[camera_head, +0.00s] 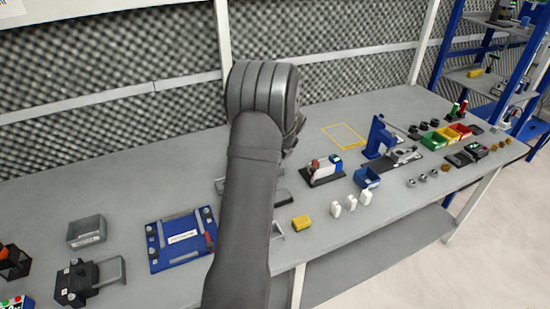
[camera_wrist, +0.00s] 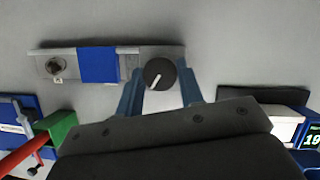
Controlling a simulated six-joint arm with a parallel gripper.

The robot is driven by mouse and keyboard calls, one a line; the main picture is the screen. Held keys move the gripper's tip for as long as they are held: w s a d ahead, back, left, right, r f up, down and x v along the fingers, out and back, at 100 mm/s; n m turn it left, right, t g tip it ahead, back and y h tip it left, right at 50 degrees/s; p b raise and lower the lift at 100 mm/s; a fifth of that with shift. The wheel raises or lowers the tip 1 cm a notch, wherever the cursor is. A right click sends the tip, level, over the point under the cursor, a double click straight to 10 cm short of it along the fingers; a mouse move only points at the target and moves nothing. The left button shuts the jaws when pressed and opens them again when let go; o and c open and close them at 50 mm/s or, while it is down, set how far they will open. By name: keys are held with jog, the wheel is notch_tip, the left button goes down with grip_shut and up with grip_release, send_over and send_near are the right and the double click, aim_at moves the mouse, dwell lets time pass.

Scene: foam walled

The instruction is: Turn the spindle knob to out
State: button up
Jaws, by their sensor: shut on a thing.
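The spindle knob (camera_wrist: 158,73) is a round black knob with a white pointer line, at the right end of a grey bar-shaped unit (camera_wrist: 110,53) with a blue block on it. The pointer slants toward the lower left in the wrist view. My gripper (camera_wrist: 160,85) has its two blue fingers on either side of the knob and is shut on it. No marking for out is readable. In the head view my arm hides the gripper and the knob.
In the wrist view a green block (camera_wrist: 57,128) with a red bar is at lower left, and a unit with a green display (camera_wrist: 312,135) is at right.

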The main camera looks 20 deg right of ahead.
jog(key=o, duration=1)
jog(key=v, duration=1.7)
jog(key=shift+r, duration=0.2)
jog(key=x, duration=1.7)
jog(key=shift+f, duration=0.25)
jog(key=shift+r, duration=0.1)
